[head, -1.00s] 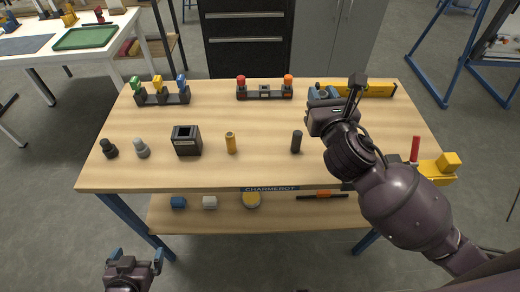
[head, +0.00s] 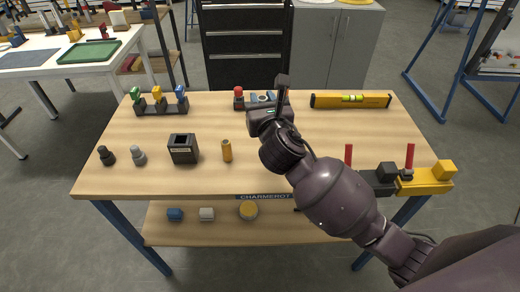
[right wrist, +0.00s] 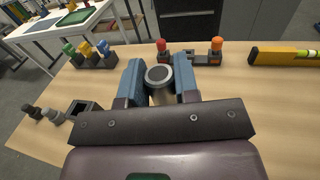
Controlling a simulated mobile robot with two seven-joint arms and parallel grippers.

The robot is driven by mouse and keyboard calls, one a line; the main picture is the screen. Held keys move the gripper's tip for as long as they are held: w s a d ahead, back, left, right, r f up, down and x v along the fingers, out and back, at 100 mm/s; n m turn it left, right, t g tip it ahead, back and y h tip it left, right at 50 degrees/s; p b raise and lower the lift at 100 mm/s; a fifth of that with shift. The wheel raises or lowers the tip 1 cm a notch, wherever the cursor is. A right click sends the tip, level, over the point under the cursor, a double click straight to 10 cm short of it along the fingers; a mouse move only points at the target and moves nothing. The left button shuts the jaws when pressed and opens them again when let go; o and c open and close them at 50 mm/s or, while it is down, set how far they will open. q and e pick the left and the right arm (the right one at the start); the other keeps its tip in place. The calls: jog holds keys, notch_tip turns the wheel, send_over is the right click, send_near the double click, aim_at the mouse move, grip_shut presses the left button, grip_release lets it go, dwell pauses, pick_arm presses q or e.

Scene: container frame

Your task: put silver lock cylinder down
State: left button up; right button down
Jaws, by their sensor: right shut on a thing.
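The silver lock cylinder (right wrist: 160,76) stands between the blue fingers of my right gripper (right wrist: 159,84) in the right wrist view, with its dark round top showing. The fingers are shut on it. In the head view my right gripper (head: 263,99) is over the back middle of the wooden table (head: 210,110), just in front of the dark rack (head: 247,103) with the red peg. That rack's right part is hidden behind the gripper. I cannot tell whether the cylinder touches the table. My left gripper is out of view.
A rack with green, yellow and blue pegs (head: 160,108) stands back left. A yellow level (head: 350,101) lies back right. A black box (head: 183,149), an orange cylinder (head: 227,150) and two small knobbed pieces stand towards the front. Bare tabletop lies between the racks and these.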

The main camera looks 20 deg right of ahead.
notch_tip(320, 180, down, 14)
jog(key=b, duration=0.4)
jog(key=shift+f+b, duration=0.15)
jog(key=shift+b, duration=0.15)
jog(key=shift+f, duration=0.25)
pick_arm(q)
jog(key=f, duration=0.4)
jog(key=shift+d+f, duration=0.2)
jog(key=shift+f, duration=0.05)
pick_arm(e)
jog(key=shift+r, duration=0.1)
jog(key=c, duration=0.9)
grip_release()
jog(key=shift+f, duration=0.2)
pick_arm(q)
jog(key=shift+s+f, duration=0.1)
pick_arm(e)
jog(key=shift+o, duration=0.2)
